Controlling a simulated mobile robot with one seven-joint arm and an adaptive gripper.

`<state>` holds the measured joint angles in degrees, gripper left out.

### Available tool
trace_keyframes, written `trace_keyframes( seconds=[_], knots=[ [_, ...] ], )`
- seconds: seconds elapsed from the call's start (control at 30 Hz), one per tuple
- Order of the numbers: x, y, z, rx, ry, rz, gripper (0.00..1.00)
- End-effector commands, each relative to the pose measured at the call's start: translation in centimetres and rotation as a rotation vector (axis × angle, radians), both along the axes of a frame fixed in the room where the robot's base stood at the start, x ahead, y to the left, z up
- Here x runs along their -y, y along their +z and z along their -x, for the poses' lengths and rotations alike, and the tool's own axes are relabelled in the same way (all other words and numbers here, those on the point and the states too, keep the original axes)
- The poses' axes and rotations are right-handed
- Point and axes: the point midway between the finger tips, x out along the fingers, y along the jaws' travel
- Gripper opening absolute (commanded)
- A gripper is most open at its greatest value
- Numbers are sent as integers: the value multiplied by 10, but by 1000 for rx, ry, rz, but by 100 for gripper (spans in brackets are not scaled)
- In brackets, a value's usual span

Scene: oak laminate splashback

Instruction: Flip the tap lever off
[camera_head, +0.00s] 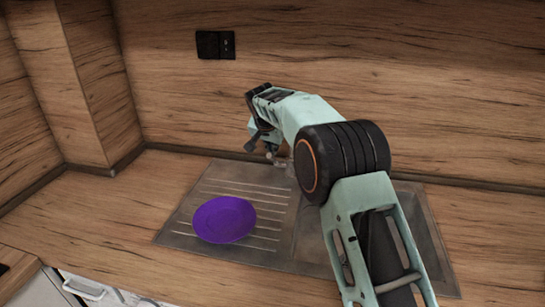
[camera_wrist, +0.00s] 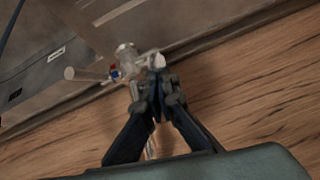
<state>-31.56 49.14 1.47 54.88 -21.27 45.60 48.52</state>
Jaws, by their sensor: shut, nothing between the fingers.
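The metal tap (camera_wrist: 127,57) shows in the wrist view, with a small red and blue mark on its body. A thin rod with a rounded end (camera_wrist: 72,73) extends left from it; I cannot tell for sure whether this is the lever or the spout. My gripper (camera_wrist: 158,68) is shut and empty, its fingertips just right of the tap body; contact cannot be judged. In the head view my gripper (camera_head: 262,143) points down near the back wall, and a small part of the tap (camera_head: 281,161) shows beside it. My arm hides much of the tap.
A purple plate (camera_head: 225,219) lies on the ribbed drainboard of the metal sink (camera_head: 190,226). The basin is partly behind my arm. The oak splashback (camera_head: 420,110) rises close behind, with a black socket (camera_head: 215,45). The counter (camera_head: 120,215) at left is clear.

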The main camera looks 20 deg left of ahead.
Motion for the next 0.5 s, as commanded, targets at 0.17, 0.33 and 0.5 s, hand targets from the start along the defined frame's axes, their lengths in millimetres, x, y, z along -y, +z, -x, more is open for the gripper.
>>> trace_keyframes(
  seconds=[0.17, 0.33, 0.5],
  knots=[
    [0, -10, 4, 37, 1, -1, 0],
    [0, -12, 7, 72, -1, -5, 0],
    [0, -15, 10, 105, 0, -5, 0]
  ],
)
